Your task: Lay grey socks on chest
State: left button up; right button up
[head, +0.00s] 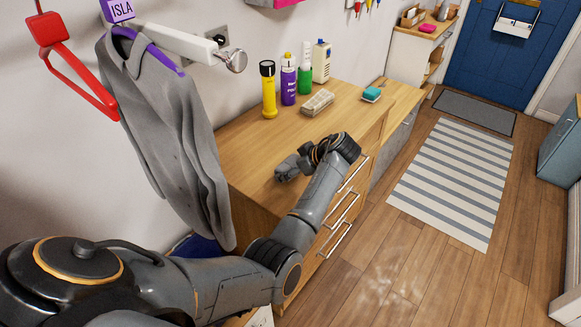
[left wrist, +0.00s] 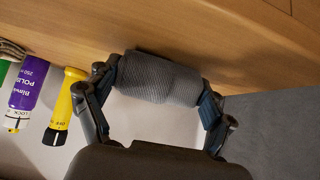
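The grey socks (head: 287,168) are a small rolled, ribbed bundle, seen over the wooden top of the chest (head: 243,150) near its front. They also show in the left wrist view (left wrist: 158,78). My left gripper (head: 303,160) has a finger at each end of the bundle, both seeming to touch it, so it looks shut on the socks. I cannot tell whether the bundle touches the top. In the left wrist view the wood lies right behind the socks. My right gripper is not in view.
A grey shirt (head: 165,120) hangs left. The top's middle is bare.

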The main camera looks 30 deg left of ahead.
pick_arm(q)
jog(key=shift+o, duration=1.4)
jog(key=shift+a, duration=0.2)
jog(key=shift+a+f, duration=0.1)
jog(key=shift+r, duration=0.3)
jog(key=shift+d+r, duration=0.15)
jog(key=shift+d, duration=0.15)
jog(key=b+v, duration=0.1)
jog(key=v, duration=1)
jog(key=shift+r, duration=0.25)
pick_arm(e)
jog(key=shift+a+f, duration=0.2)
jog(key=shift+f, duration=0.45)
pick_arm(q)
jog(key=shift+s+d, duration=0.1)
jog(key=shift+d, duration=0.1)
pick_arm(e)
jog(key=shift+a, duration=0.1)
